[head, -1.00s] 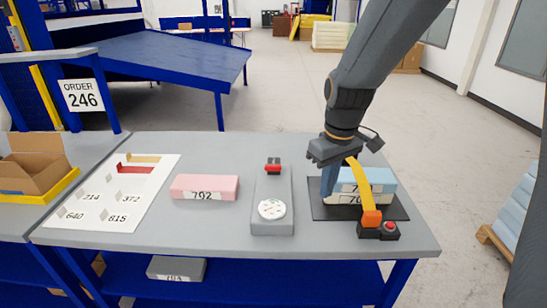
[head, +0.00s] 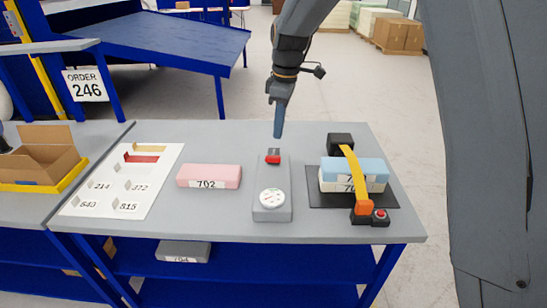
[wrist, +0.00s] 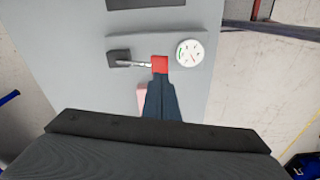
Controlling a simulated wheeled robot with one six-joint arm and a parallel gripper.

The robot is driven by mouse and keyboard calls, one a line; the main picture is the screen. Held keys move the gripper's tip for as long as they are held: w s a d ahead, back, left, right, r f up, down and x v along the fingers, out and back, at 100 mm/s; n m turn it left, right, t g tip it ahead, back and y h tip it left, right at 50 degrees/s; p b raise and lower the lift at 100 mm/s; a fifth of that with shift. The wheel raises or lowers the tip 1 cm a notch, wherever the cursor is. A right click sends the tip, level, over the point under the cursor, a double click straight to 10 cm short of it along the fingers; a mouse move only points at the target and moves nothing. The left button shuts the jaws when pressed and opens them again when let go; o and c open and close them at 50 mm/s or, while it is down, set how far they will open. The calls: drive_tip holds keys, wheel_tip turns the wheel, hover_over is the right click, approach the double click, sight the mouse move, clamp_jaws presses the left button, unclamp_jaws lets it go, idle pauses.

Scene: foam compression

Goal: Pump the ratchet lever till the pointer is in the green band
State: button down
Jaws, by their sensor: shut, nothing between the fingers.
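A grey ratchet unit (head: 272,213) stands mid-table with a round white dial (head: 271,198) at its near end. Its lever has a red grip (head: 273,156); in the wrist view the red grip (wrist: 159,63) sits at the end of a thin metal rod (wrist: 133,64). The dial (wrist: 190,53) shows green and red marks; I cannot read the pointer's place for sure. My gripper (head: 278,135) is shut and empty, pointing down just above and behind the red grip. In the wrist view its fingertips (wrist: 160,77) meet the grip's edge; contact cannot be told.
Right of it, a yellow strap (head: 353,170) crosses blue foam (head: 374,167) on a black mat (head: 391,201), with a red button (head: 380,213) in front. A pink block (head: 209,176) and a white marked sheet (head: 112,206) lie left. Bare table separates them.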

sight(276, 157)
drive_tip(key=shift+w+a+f+b, duration=0.15)
drive_tip(key=shift+f+b, duration=0.85)
drive_tip(key=shift+f, duration=0.7)
drive_tip(key=shift+s+a+f+b, duration=0.15)
drive_tip(key=shift+f+b, duration=0.8)
drive_tip(key=shift+f, duration=0.75)
drive_tip(key=shift+w+f+b, duration=0.1)
drive_tip(key=shift+f+b, duration=0.9)
drive_tip(key=shift+f, duration=1.2)
drive_tip(key=d, duration=0.2)
drive_tip(key=d+r+p, duration=0.1)
drive_tip(key=shift+s, duration=0.4)
drive_tip(key=shift+r, duration=0.1)
